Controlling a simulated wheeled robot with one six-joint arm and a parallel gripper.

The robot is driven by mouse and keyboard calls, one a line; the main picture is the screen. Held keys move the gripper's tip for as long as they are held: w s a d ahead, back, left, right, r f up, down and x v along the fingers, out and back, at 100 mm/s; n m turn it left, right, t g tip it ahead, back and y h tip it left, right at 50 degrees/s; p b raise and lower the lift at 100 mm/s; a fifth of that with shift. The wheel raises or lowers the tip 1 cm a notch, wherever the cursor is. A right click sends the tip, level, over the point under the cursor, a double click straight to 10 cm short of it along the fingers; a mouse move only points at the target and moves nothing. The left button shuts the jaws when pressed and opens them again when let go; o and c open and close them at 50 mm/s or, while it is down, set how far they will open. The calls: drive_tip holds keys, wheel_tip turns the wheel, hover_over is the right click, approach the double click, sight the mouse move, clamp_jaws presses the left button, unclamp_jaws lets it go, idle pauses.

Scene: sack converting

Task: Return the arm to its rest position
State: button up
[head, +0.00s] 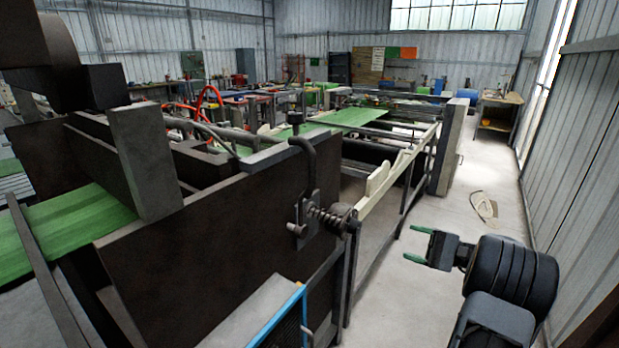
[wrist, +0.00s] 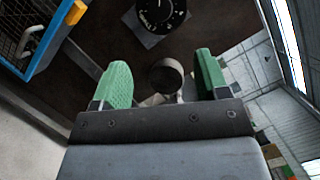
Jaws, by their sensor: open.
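My gripper (head: 418,244) is at the right of the head view, with its two green fingers pointing left and apart. The dark arm reaches in behind it from the lower right. In the wrist view my gripper (wrist: 163,80) is open, with nothing held between the green pads. A round dark metal part (wrist: 165,76) shows between the fingers, farther off; its distance is hard to tell. In the head view the gripper is over bare concrete floor, apart from the machine.
A large dark machine panel (head: 220,250) fills the left and middle, with a spring rod (head: 330,217) on its side. A blue-framed mesh guard (head: 290,320) also shows in the wrist view (wrist: 35,35). A dial (wrist: 160,14) is on the panel.

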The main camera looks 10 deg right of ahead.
drive_tip(key=s+a+f+g+h, duration=0.6)
drive_tip(key=a+f+g+h, duration=0.15)
drive_tip(key=f, duration=0.25)
drive_tip(key=s+a+r+n+t+h, duration=0.1)
drive_tip(key=s+a+r+n+h, duration=0.3)
drive_tip(key=a, duration=0.3)
drive_tip(key=s+a+r+n+t+h, duration=0.1)
drive_tip(key=s+a+r+n+h, duration=0.3)
drive_tip(key=a+n, duration=0.3)
drive_tip(key=shift+s+a+h, duration=0.75)
drive_tip(key=shift+s, duration=0.1)
